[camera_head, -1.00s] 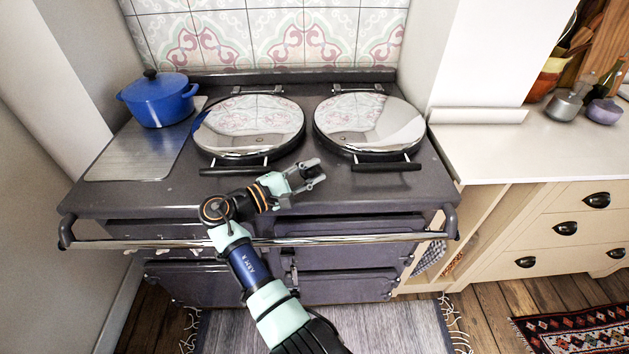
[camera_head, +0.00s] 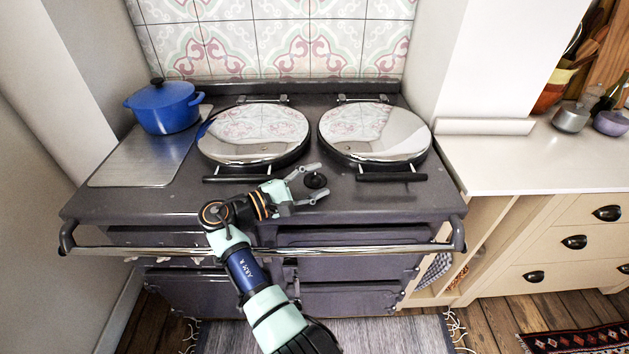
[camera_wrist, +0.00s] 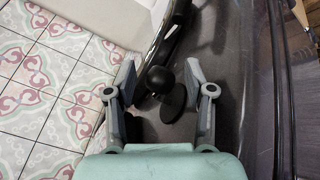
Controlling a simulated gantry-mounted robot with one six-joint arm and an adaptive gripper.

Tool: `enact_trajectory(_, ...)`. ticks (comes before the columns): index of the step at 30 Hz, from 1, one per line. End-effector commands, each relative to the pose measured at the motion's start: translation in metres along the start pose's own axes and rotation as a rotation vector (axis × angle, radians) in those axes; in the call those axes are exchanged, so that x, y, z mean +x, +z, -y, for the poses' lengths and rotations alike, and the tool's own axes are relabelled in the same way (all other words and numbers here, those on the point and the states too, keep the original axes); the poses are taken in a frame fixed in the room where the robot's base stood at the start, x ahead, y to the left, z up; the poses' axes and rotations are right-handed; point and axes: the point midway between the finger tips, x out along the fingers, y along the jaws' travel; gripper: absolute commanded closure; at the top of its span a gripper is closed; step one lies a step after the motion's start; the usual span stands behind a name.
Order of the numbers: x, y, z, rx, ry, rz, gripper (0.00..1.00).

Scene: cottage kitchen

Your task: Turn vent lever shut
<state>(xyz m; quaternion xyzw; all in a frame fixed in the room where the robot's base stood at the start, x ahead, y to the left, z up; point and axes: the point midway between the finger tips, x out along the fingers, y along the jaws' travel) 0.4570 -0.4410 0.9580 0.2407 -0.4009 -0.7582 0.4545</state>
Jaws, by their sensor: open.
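A small black ball knob on a dark round base, apparently the vent lever (camera_head: 316,181), stands on the dark range top (camera_head: 385,205) in front of the gap between the two lids. My gripper (camera_head: 321,181) is open, with one finger on either side of the knob in the head view. In the wrist view the black ball (camera_wrist: 159,80) shows between the open fingers, with the dark disc (camera_wrist: 174,104) beside it. I see a clear gap on both sides, so the fingers look apart from it. How high the fingers are above the range top is hard to tell.
Two shiny round lids, left (camera_head: 253,132) and right (camera_head: 373,130), with black bar handles lie close behind my gripper. A chrome rail (camera_head: 370,247) runs along the range front.

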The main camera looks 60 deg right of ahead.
Motion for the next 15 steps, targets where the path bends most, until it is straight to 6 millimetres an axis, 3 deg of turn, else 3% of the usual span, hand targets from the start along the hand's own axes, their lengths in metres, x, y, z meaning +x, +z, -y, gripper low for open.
enact_trajectory(5,-0.008,0.0,-0.001,0.001,0.001,-0.001,0.47)
enact_trajectory(15,-0.086,0.0,-0.002,0.0,0.003,-0.003,0.47)
